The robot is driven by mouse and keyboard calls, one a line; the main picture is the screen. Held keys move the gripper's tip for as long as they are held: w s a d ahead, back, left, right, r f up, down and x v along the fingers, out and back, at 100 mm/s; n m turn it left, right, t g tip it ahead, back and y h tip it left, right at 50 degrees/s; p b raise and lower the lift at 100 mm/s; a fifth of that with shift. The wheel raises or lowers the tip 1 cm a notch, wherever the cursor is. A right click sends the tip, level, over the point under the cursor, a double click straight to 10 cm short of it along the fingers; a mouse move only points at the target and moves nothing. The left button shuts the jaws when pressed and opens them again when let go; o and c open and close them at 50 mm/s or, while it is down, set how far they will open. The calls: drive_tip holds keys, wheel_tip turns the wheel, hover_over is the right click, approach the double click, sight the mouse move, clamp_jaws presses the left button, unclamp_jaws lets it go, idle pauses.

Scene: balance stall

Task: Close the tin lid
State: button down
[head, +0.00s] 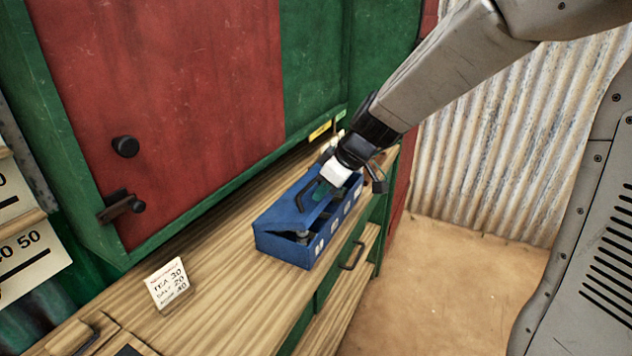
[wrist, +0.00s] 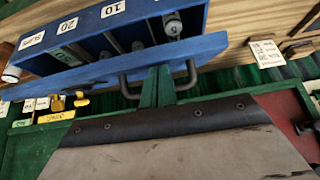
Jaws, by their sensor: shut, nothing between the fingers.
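The blue tin (head: 285,247) stands on the wooden counter. Its lid (head: 278,214) is partly raised, with a dark gap along the near end and front side. In the wrist view the tin's labelled front wall (wrist: 85,27) and the inside show through this gap. The lid carries a dark handle (head: 303,203), which also shows in the wrist view (wrist: 128,87). My gripper (head: 320,192) is over the lid beside the handle. Its green fingers (wrist: 157,87) are shut with nothing between them, and lie across the handle in the wrist view. Whether they touch the lid is unclear.
A small price card (head: 169,284) stands on the counter (head: 225,300) nearer the camera, with bare wood between it and the tin. A green and red cabinet (head: 190,90) rises behind the tin.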

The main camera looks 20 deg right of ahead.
drive_tip(key=shift+s+d+f, duration=0.2)
drive_tip(key=shift+f, duration=0.4)
drive_tip(key=shift+s+d+f, duration=0.2)
drive_tip(key=shift+s+f, duration=0.05)
drive_tip(key=shift+f, duration=0.3)
drive_tip(key=shift+s+d+f, duration=0.2)
drive_tip(key=shift+f, duration=0.5)
